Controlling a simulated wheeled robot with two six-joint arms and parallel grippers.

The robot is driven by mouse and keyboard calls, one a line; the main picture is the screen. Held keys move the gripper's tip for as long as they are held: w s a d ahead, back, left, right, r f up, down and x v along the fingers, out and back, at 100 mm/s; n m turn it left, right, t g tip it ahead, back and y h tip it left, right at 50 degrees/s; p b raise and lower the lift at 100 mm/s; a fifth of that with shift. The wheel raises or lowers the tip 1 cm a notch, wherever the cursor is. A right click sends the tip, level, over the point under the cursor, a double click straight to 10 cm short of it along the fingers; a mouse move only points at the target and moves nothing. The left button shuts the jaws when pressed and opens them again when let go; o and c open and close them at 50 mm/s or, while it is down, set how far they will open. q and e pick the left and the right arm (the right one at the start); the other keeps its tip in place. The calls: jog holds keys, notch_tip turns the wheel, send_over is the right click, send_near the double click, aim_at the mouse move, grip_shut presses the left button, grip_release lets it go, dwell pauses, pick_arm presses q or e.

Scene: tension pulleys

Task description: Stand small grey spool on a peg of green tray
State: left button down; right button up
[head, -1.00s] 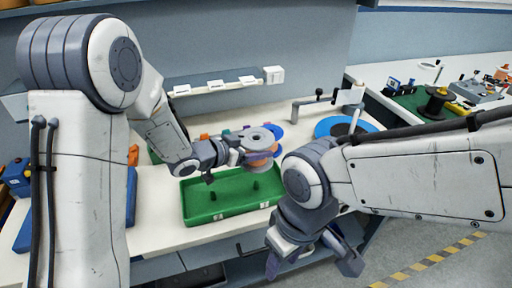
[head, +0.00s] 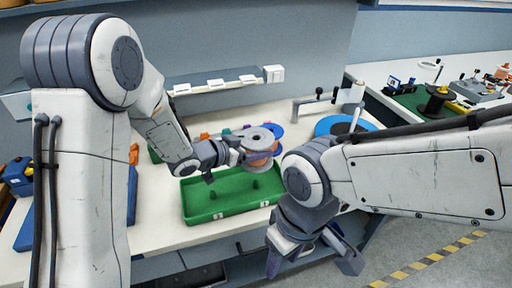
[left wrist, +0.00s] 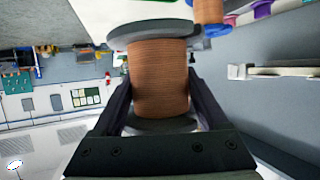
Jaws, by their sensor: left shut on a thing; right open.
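The small grey spool (head: 257,138), wound with copper-coloured wire, is held in my left gripper (head: 236,152) above the back right part of the green tray. In the left wrist view the spool (left wrist: 160,78) sits between both fingers, its grey flanges beyond them. The green tray (head: 215,217) lies on the white bench with short upright pegs (head: 254,184); the spool is apart from them. My right gripper (head: 315,262) is open and empty, in front of the bench edge, right of the tray.
A blue spool (head: 273,131) stands just behind the held spool, and it also shows in the left wrist view (left wrist: 212,28). A large blue disc (head: 340,126) lies on the bench to the right. A metal arm stand (head: 318,100) is behind it. A wall shelf (head: 215,82) runs at the back.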

aim_at(256, 179)
pick_arm(q)
jog(key=shift+r, duration=0.15)
jog(key=shift+f, duration=0.25)
jog(key=shift+f+b, duration=1)
jog(key=shift+f, duration=0.3)
jog(key=shift+f, duration=0.1)
dwell(0.7)
jog(key=shift+f+b, duration=1.05)
jog(key=shift+f, duration=0.35)
jog(key=shift+f, duration=0.15)
dwell(0.4)
jog(key=shift+f+b, duration=1.05)
jog(key=shift+f, duration=0.3)
jog(key=shift+f, duration=0.15)
